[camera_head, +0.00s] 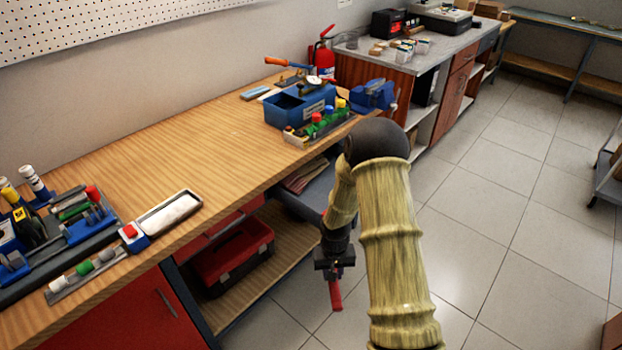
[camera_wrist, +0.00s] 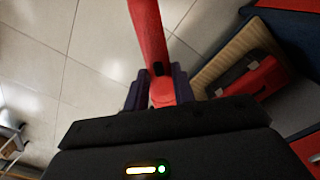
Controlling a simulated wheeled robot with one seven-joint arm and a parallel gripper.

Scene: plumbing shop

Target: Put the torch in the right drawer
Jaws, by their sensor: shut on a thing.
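My gripper (camera_head: 334,265) is shut on the red torch (camera_head: 336,293), which hangs below it over the floor in front of the bench. In the wrist view the torch (camera_wrist: 148,35) is a long red body between the two dark fingers of my gripper (camera_wrist: 160,90). A grey drawer (camera_head: 318,191) under the right part of the bench looks pulled out, with some reddish items inside. My arm hides part of it. The torch is apart from the drawer, lower and nearer the camera.
The wooden workbench (camera_head: 215,135) carries a blue tool tray (camera_head: 290,108), a blue vise (camera_head: 373,96) and a pale tray (camera_head: 170,212). A red toolbox (camera_head: 232,258) sits on the lower shelf; it also shows in the wrist view (camera_wrist: 255,80).

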